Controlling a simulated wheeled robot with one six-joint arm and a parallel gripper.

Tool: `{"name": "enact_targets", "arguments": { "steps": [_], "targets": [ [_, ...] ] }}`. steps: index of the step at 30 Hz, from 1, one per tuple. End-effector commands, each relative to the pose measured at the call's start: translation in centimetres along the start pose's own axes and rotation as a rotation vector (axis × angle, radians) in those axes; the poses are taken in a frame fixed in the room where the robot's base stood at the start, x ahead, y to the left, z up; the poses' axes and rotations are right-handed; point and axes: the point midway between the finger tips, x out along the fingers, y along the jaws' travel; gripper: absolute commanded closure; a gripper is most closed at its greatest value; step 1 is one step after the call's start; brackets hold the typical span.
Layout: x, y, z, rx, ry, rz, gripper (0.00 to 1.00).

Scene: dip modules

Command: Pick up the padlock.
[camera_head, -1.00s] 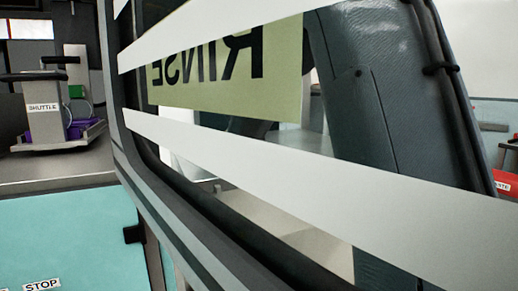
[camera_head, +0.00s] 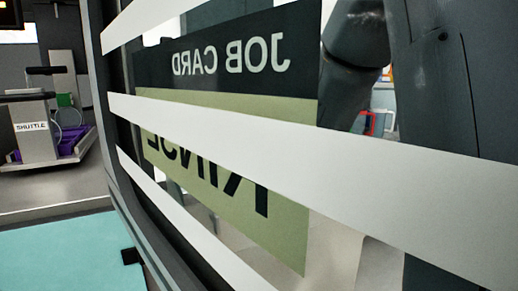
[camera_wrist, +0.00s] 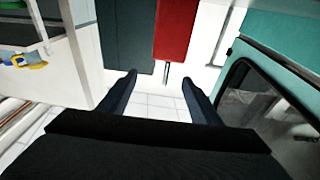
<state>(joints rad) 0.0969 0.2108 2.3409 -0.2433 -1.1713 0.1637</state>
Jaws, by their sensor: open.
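I cannot make out a padlock for certain in either view. In the wrist view, a small yellow and blue object (camera_wrist: 24,62) sits at the left by a shelf edge; it is too small to identify. My gripper (camera_wrist: 158,78) is open, with its two dark fingers apart and nothing between them. The pale tiled floor shows beyond the fingers. In the head view, my gripper is not seen.
A clear panel with white stripes (camera_head: 300,140) fills much of the head view, with a mirrored job card (camera_head: 225,100) behind it. A shuttle cart (camera_head: 40,130) stands far left. In the wrist view, a red block (camera_wrist: 175,28) is ahead and a teal-framed unit (camera_wrist: 285,60) is right.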

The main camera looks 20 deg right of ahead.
Motion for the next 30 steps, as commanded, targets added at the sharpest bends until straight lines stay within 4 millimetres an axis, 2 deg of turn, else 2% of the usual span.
{"name": "enact_targets", "arguments": {
  "steps": [6, 11, 20, 30],
  "targets": [
    [-4.2, 0.0, 3.3, -0.001, -0.133, -0.05, 0.42],
    [-5.5, 0.1, 4.6, -0.018, -0.175, -0.065, 0.42],
    [-2.8, -0.1, 5.2, -0.021, -0.178, -0.066, 0.42],
    [1.4, -0.5, 6.2, -0.021, -0.176, -0.066, 0.42]
  ]
}}
